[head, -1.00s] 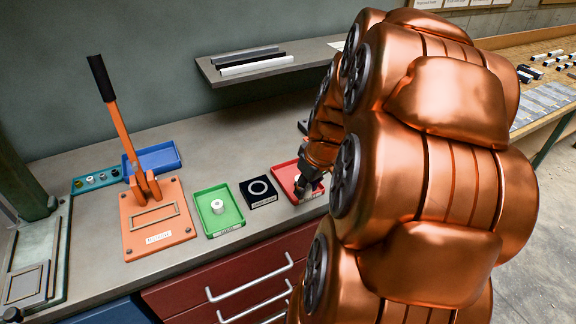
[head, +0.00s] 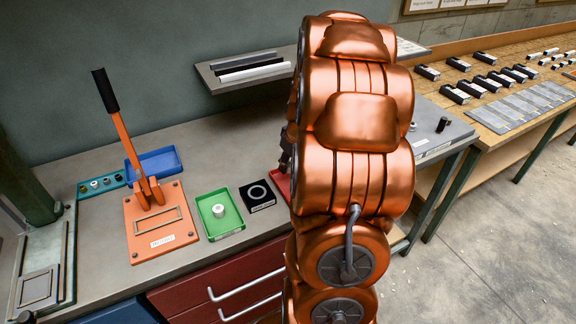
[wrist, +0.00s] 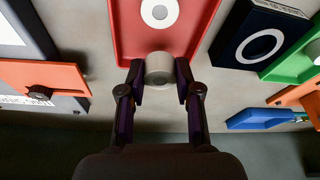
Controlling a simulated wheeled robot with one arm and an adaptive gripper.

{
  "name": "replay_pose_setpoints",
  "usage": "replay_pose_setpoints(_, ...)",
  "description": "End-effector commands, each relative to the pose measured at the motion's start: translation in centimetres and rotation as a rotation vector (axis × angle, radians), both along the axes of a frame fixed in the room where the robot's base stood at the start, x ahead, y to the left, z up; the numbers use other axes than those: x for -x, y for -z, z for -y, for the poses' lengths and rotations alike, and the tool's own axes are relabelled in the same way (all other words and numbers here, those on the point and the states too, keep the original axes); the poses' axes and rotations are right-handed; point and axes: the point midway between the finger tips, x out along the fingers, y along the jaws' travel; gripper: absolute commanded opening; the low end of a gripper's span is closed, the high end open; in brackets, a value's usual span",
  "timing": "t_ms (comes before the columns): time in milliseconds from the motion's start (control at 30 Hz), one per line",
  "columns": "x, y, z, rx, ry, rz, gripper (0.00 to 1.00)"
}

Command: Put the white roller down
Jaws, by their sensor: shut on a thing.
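My gripper (wrist: 159,80) is shut on a pale, whitish roller (wrist: 159,68). Its flat round end shows between the fingertips in the wrist view. The roller appears over or just beside the edge of a red tray (wrist: 128,40); I cannot tell its height. A white ring-shaped piece (wrist: 159,12) shows inside that tray. In the head view my arm hides the gripper and the held roller, and only the left part of the red tray (head: 281,181) shows. Another white roller (head: 218,210) stands in the green tray (head: 206,228).
A black block with a white ring (head: 257,195) sits between the green and red trays. The orange press (head: 158,238) with its upright lever and a blue tray (head: 154,166) stand left. A shelf (head: 235,83) with bars hangs behind. An orange plate (wrist: 40,74) shows left in the wrist view.

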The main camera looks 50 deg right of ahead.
Motion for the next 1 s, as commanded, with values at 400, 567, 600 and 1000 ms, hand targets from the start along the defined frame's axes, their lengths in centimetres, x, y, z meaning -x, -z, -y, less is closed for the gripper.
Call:
replay_pose_setpoints(400,-1.3,0.3,0.8,0.0,0.0,0.0,0.09)
replay_pose_setpoints(567,-1.3,2.3,0.7,-0.004,0.0,-0.003,0.09)
replay_pose_setpoints(600,-1.3,2.7,0.7,-0.001,0.0,-0.001,0.09)
replay_pose_setpoints(1000,-1.3,3.7,0.8,0.002,-0.001,0.002,0.09)
